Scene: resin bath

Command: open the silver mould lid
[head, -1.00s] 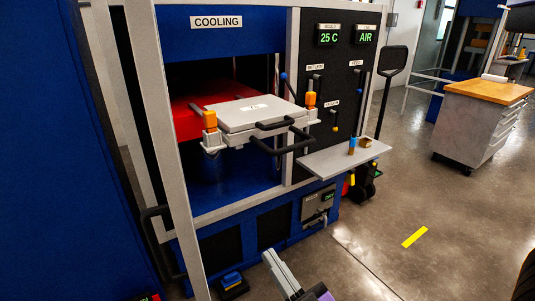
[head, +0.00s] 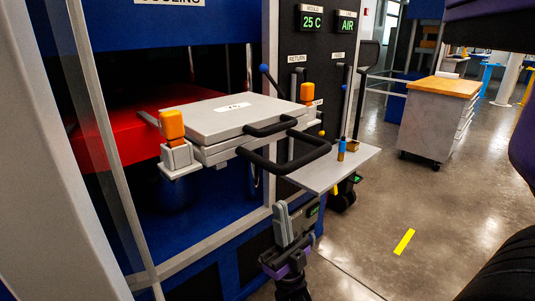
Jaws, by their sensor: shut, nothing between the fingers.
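The silver mould (head: 225,146) sits out in front of the cooling press opening. Its flat silver lid (head: 215,117) lies closed on the lower part, with a small label on top. A short black handle (head: 271,127) sticks out from the lid's front. A larger black loop handle (head: 285,164) sits lower, on the mould's front. An orange-topped clamp stands at the left side (head: 172,125) and another at the right side (head: 307,93). My gripper (head: 294,215) points upward, below and in front of the loop handle, apart from it. It is shut and empty.
A grey shelf (head: 340,172) with a small blue item (head: 341,150) stands right of the mould. Lever panels and displays reading 25 C and AIR are behind. A red platen (head: 105,130) lies inside the press.

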